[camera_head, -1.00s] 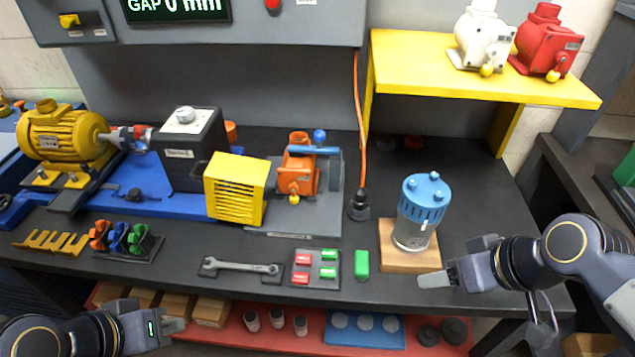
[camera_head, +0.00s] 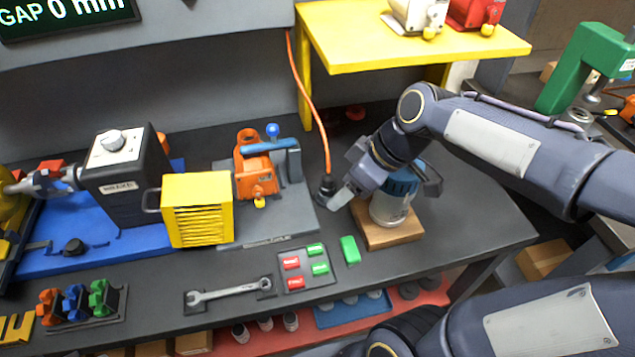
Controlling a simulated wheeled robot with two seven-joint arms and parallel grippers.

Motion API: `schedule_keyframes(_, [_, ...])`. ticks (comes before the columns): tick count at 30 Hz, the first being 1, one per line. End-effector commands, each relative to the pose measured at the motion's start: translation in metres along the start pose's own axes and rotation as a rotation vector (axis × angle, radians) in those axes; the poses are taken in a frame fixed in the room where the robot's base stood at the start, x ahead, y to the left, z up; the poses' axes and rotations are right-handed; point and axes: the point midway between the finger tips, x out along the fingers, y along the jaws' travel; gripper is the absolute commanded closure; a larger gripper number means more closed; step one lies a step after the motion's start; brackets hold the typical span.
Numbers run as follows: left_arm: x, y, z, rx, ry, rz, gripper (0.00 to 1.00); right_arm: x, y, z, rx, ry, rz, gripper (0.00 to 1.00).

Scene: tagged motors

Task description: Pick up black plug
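The black plug (camera_head: 326,186) stands upright on the dark bench, at the lower end of an orange cable (camera_head: 314,103). It is left of the blue-topped motor and right of the orange clamp. My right gripper (camera_head: 341,198) is just right of the plug, with one light fingertip close to it. I cannot tell whether they touch. The other finger is hidden, so its opening does not show. My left gripper is not in view; an arm of mine crosses the bottom right.
The blue-topped motor (camera_head: 391,205) on a wooden block (camera_head: 368,234) stands under my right arm. The orange clamp (camera_head: 255,168) and a yellow vented box (camera_head: 196,208) are to the left. The yellow shelf (camera_head: 410,42) is above. A wrench (camera_head: 229,290) lies in front.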

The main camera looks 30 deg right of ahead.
Motion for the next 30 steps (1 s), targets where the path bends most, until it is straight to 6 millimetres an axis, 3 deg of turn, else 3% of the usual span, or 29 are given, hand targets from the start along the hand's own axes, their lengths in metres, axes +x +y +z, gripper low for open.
schedule_keyframes(16, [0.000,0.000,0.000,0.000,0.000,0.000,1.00,0.009,0.030,-0.015,-0.150,-0.036,-0.026,0.42])
schedule_keyframes(30, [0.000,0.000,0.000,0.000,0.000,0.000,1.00,0.047,0.103,-0.038,-0.540,-0.117,-0.105,0.42])
